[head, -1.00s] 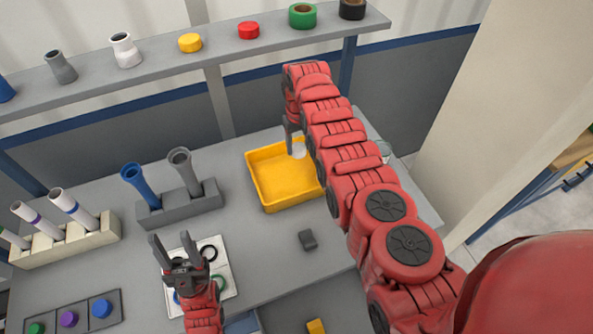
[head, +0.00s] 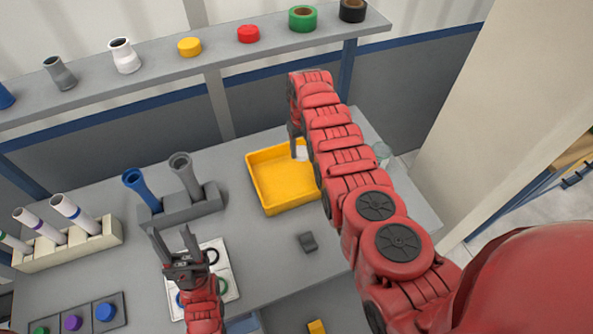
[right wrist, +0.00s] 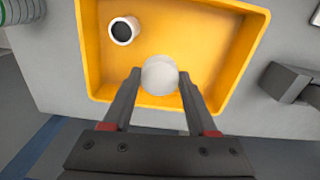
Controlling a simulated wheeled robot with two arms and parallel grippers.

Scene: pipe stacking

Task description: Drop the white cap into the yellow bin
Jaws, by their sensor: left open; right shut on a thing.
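The white cap (right wrist: 160,75) is held between the fingertips of my right gripper (right wrist: 158,88), which is shut on it. In the right wrist view it hangs over the yellow bin (right wrist: 90,55), near the bin wall closest to the gripper's palm. In the head view the white cap (head: 301,153) shows at the back right of the yellow bin (head: 262,185), partly hidden by my right arm. My left gripper (head: 172,238) is open and empty, above a white board with rings at the front left.
A white hollow piece (right wrist: 124,30) lies in the bin. Left of the bin is a grey holder (head: 180,210) with two pipes. A small grey block (head: 307,242) lies in front of the bin. A shelf (head: 215,65) with several fittings runs along the back.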

